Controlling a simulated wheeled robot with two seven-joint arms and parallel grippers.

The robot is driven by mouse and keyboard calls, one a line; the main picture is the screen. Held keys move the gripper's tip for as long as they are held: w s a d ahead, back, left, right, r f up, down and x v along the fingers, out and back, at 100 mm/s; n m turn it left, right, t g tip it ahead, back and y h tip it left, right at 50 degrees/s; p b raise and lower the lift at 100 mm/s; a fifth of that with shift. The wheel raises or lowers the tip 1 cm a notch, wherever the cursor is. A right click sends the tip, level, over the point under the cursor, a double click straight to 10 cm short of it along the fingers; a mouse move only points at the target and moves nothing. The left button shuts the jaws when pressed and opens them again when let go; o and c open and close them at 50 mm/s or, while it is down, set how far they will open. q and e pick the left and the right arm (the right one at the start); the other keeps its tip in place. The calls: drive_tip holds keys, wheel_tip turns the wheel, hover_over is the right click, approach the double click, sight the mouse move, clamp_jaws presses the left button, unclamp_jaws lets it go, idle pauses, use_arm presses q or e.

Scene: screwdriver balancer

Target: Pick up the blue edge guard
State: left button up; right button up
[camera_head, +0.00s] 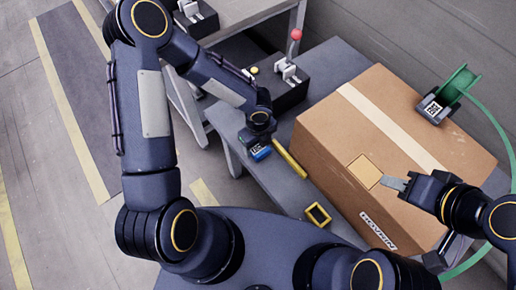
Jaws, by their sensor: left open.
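The blue edge guard (262,153) is a small blue piece with a white patch, at the left edge of the grey table, just below my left gripper. My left gripper (253,141) points down over it and is open. The fingertips are small and partly hidden, so I cannot tell whether they touch the guard. My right gripper (394,183) is over the top of the cardboard box, near its front edge. Its grey fingers look close together, but I cannot tell whether they are shut.
A yellow bar (290,164) lies right of the blue guard. A yellow square frame (318,214) lies nearer me. The large cardboard box (420,140) fills the table's right side.

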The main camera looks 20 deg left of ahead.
use_arm(q)
drive_tip(key=shift+f, duration=0.65)
drive_tip(key=c, duration=0.9)
drive_tip(key=shift+o, duration=0.2)
drive_tip(key=shift+r, duration=0.1)
